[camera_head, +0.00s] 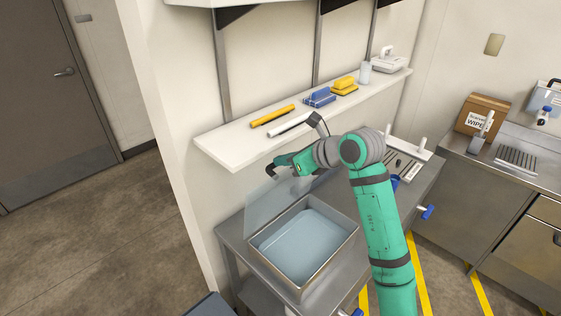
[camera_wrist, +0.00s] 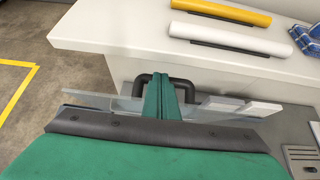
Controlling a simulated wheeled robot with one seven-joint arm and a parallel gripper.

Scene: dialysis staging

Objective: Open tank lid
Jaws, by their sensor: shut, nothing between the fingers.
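The tank (camera_head: 328,267) is an open-topped rectangular metal basin on a steel cart, with a pale blue interior. Its clear lid (camera_head: 264,204) stands steeply raised along the tank's back-left side, and the tank's opening is uncovered. In the wrist view the lid (camera_wrist: 105,101) shows nearly edge-on as a thin glassy strip across the gripper. A black handle (camera_wrist: 187,82) shows just past the fingers. My gripper (camera_head: 273,171) is shut and empty at the top of the raised lid; it also shows in the wrist view (camera_wrist: 160,88). Whether the fingers touch the lid or handle is unclear.
A white wall shelf (camera_head: 228,150) lies just beyond my gripper, holding yellow and white rolls, blue and yellow brushes and a cup. A side counter (camera_head: 520,177) with a wipes box stands at the right. Open floor (camera_head: 95,235) lies at the left.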

